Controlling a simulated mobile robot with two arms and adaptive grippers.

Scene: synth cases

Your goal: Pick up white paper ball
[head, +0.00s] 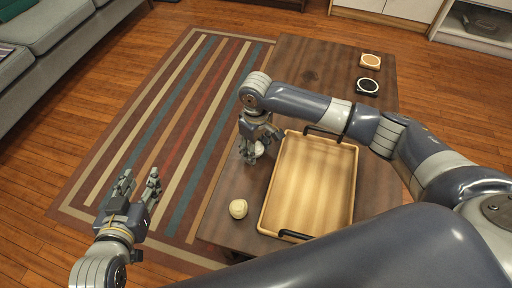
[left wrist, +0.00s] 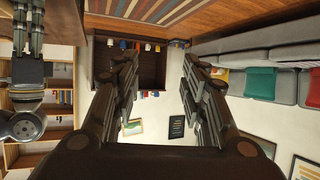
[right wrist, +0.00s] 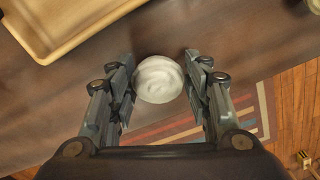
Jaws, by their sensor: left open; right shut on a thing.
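The white paper ball (head: 259,149) is on the left side of the dark table, beside the tray. My right gripper (head: 252,153) points down over it and is shut on it. In the right wrist view the ball (right wrist: 159,79) sits between the two fingers (right wrist: 158,82), and the gripper hides part of it in the head view. Whether it touches the table cannot be told. My left gripper (head: 139,190) is open and empty, out over the striped rug; the left wrist view shows nothing between its fingers (left wrist: 158,65).
A cream ball (head: 238,208) lies near the table's front left corner. A wooden tray (head: 312,185) with dark handles stands right of my right gripper. A grey sofa (head: 45,25) is far left.

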